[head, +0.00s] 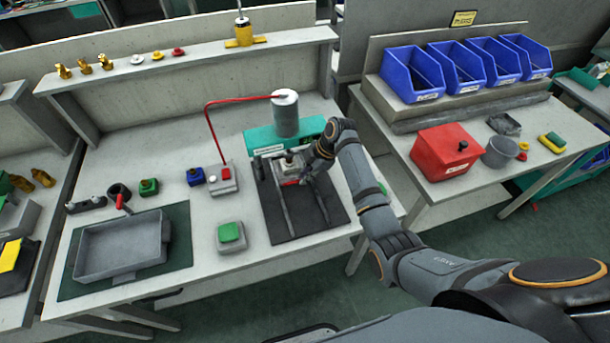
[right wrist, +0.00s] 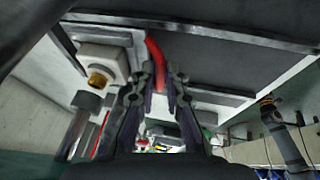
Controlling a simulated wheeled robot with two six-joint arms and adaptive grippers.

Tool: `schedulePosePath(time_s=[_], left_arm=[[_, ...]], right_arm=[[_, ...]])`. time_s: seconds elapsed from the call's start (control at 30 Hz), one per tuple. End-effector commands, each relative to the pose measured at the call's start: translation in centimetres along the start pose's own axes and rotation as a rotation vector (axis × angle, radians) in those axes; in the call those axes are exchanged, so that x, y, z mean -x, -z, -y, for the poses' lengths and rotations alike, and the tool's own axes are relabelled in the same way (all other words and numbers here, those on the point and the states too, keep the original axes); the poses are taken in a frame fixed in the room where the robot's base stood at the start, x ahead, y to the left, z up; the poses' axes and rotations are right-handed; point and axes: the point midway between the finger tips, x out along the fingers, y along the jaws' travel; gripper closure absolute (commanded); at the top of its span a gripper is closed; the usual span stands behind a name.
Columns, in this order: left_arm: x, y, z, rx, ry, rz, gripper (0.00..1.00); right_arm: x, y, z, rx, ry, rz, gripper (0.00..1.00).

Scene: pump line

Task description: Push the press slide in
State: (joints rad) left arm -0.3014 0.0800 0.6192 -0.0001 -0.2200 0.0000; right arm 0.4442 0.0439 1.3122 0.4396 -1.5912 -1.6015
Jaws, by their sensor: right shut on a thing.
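The press slide (head: 288,164) is a small grey carriage with a pale part on it. It sits on two rails over a dark base plate (head: 300,222), close to the teal press body (head: 257,138) and under the grey press cylinder (head: 285,112). My right gripper (head: 304,177) is at the slide's front right side and partly hides it. In the right wrist view my fingers (right wrist: 160,78) are shut on a red bar (right wrist: 155,50), which seems to be the slide's handle. My left gripper is not in view.
A red cable runs from a control box (head: 223,180) to the cylinder. A green button box (head: 231,236) stands left of the base plate. A grey tray (head: 122,246) lies further left. A red box (head: 446,152) and blue bins (head: 412,74) stand on the right table.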

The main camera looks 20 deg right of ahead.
Motion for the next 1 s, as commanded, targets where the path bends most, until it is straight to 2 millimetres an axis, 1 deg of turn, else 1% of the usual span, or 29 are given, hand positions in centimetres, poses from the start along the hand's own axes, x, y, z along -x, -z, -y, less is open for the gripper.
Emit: schedulePosePath(time_s=[0.03,0.07,0.2,0.47,0.57,0.67,0.9,1.0], left_arm=[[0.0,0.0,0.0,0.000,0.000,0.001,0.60],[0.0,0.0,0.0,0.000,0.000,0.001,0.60],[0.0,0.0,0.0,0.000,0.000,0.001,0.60],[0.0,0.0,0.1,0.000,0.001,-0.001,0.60],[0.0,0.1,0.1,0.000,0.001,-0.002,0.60],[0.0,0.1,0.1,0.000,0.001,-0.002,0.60],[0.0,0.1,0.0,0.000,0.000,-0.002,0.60],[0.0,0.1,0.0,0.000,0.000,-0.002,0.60]], right_arm=[[0.2,0.0,-0.4,0.002,-0.012,0.002,1.00],[0.2,0.0,-0.4,0.002,-0.012,0.002,0.84],[0.2,0.0,-0.3,0.002,-0.010,0.002,0.66],[0.2,0.0,-0.2,0.001,-0.007,0.001,0.66],[0.8,0.0,-0.2,0.001,-0.007,0.001,0.66],[2.6,-0.1,-0.3,0.003,-0.010,0.003,0.66],[8.4,-0.1,-0.3,0.003,-0.010,0.003,0.66],[10.3,-0.1,-0.3,0.002,-0.009,0.003,0.66]])
